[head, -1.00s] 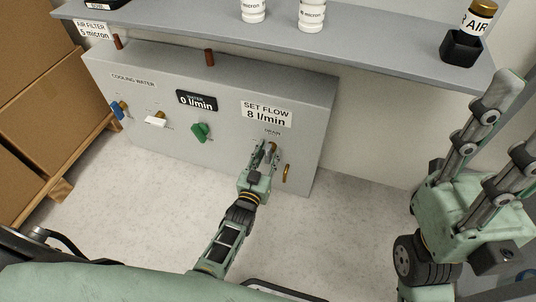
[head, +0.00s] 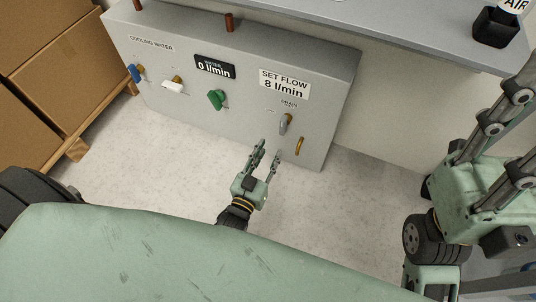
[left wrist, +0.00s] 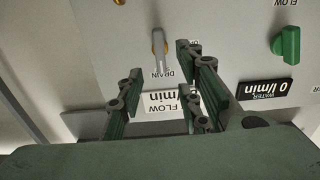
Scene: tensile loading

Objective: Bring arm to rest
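My left gripper (head: 267,160) is in front of the grey cooling-water panel (head: 215,125), a little below the drain valve. It is open and empty, its fingers apart and clear of the panel. In the left wrist view its fingers (left wrist: 160,92) are spread, with the drain valve handle (left wrist: 158,50) showing beyond them. The drain valve (head: 285,124) has a grey handle. My right gripper (head: 505,120) is large at the right edge, its fingers pointing up and spread apart, with nothing between them in view.
The panel carries a blue valve (head: 135,73), a white valve (head: 173,86), a green valve (head: 216,99) and a display (head: 214,66) reading 0 l/min. A grey shelf (head: 400,38) with a black holder (head: 495,27) stands above. Cardboard boxes (head: 50,40) are at left. Floor (head: 160,155) before the panel is clear.

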